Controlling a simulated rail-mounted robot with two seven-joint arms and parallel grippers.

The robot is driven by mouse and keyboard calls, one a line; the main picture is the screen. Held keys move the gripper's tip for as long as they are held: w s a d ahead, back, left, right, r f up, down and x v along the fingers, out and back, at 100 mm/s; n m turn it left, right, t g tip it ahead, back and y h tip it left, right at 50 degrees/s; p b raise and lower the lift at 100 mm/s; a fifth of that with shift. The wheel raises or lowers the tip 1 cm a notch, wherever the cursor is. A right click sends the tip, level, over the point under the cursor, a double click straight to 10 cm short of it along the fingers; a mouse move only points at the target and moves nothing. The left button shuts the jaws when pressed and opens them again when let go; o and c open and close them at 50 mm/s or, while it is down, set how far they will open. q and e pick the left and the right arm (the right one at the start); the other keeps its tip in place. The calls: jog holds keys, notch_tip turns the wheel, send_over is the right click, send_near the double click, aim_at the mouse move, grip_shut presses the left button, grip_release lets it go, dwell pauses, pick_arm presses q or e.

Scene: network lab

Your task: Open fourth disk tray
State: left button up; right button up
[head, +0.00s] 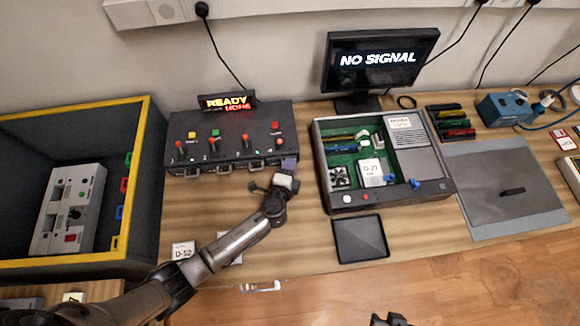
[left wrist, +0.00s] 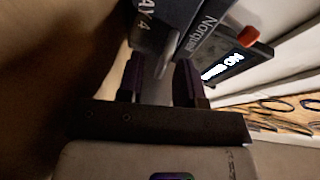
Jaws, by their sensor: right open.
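The dark disk unit (head: 230,150) stands at the back of the bench, with numbered bays, red levers and a row of front handles. The fourth tray is at its right end, and its front looks flush with the others. My left gripper (head: 287,166) is at that front corner and hides the fourth handle in the head view. In the left wrist view my left gripper (left wrist: 160,80) has its fingers apart, with a thin grey handle (left wrist: 164,62) between their tips, below the "TRAY 4" front (left wrist: 165,25). My right gripper (head: 390,320) is open and empty at the bottom edge.
A display reading "READY" (head: 227,100) tops the unit. An open computer case (head: 440,180) stands right of it, with a black tray (head: 360,238) before it and a monitor (head: 378,62) behind. A yellow-rimmed bin (head: 135,170) is at left.

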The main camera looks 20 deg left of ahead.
pick_arm(q)
jog(key=shift+w, duration=0.2)
jog(key=shift+c, duration=0.4)
grip_shut()
